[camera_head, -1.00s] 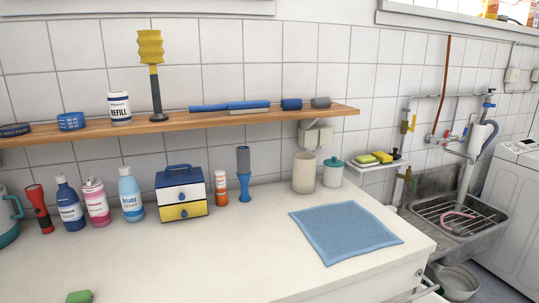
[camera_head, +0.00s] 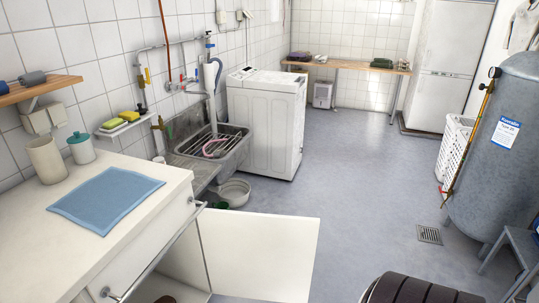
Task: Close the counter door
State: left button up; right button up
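The counter (camera_head: 139,240) stands at the left with a white top. Its white door (camera_head: 261,254) is swung open and sticks out to the right from the counter's front, showing the dark inside of the cabinet (camera_head: 182,262). A drawer front with a long metal bar handle (camera_head: 158,252) sits above the opening. The lower edge of the door is near the bottom of the view. Neither of my grippers shows in the head view.
A blue cloth (camera_head: 106,199) lies on the counter. A sink (camera_head: 215,146), a basin (camera_head: 234,192) on the floor and a white washing machine (camera_head: 266,122) stand beyond. A grey tank (camera_head: 505,150) and dark ribbed object (camera_head: 415,290) are at right. The middle floor is clear.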

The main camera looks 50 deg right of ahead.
aim_at(253, 255)
jog(key=k+u, duration=0.2)
jog(key=u, duration=0.25)
jog(key=k+j+u, duration=0.1)
jog(key=u, duration=0.35)
jog(key=k+l+u, duration=0.2)
jog(key=l, duration=0.15)
jog(key=l+u, duration=0.2)
jog(key=l, duration=0.2)
jog(key=k+l+u, duration=0.15)
jog(key=l, duration=0.15)
jog(key=k+l+u, duration=0.2)
jog(key=k+l, duration=0.2)
jog(key=l, duration=0.3)
jog(key=k+l, duration=0.15)
jog(key=l, duration=0.3)
jog(key=k+l, duration=0.2)
jog(key=l, duration=0.3)
jog(key=k+l, duration=0.2)
jog(key=l, duration=0.3)
jog(key=k+l, duration=0.2)
jog(key=l, duration=0.25)
jog(key=k+l, duration=0.15)
jog(key=l, duration=0.35)
jog(key=k+l, duration=0.2)
jog(key=l, duration=0.3)
jog(key=k+l, duration=0.2)
jog(key=l, duration=0.3)
